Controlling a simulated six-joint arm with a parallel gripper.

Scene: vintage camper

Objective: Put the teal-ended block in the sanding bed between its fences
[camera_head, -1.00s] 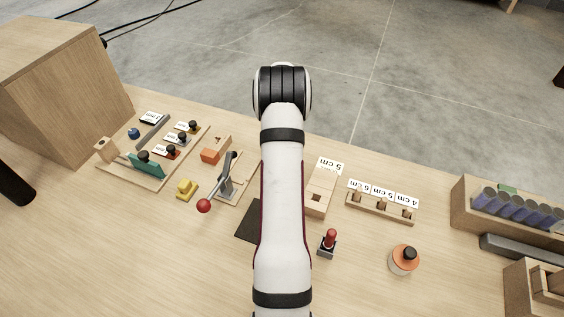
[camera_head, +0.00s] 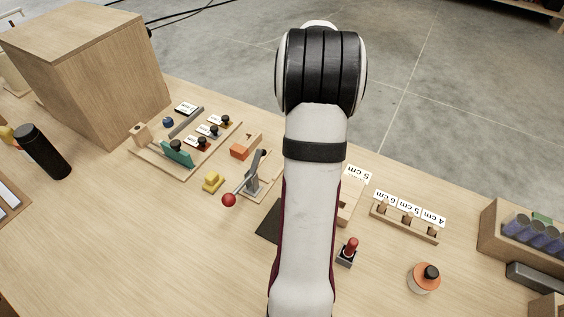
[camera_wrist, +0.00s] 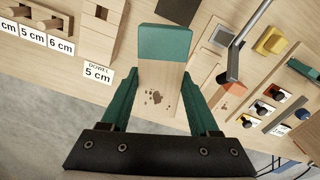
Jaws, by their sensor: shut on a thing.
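In the wrist view my gripper (camera_wrist: 160,107) is shut on the teal-ended block (camera_wrist: 160,75). The block is pale wood with dark specks on its face and a teal end that points away from the gripper. The dark green fingers lie along its two sides. In the head view the block and gripper are hidden behind my arm. I cannot tell for sure which fixture is the sanding bed. A pale board (camera_head: 155,157) at left carries a teal piece with a black knob (camera_head: 177,152), a wooden block and a grey bar (camera_head: 186,122).
A lever fixture with a red ball (camera_head: 229,200) stands left of my arm, near a yellow piece (camera_head: 213,182) and an orange block (camera_head: 240,152). A dark mat (camera_head: 268,222) lies beside it. A labelled dowel rack (camera_head: 405,224) is at right. The front-left table is clear.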

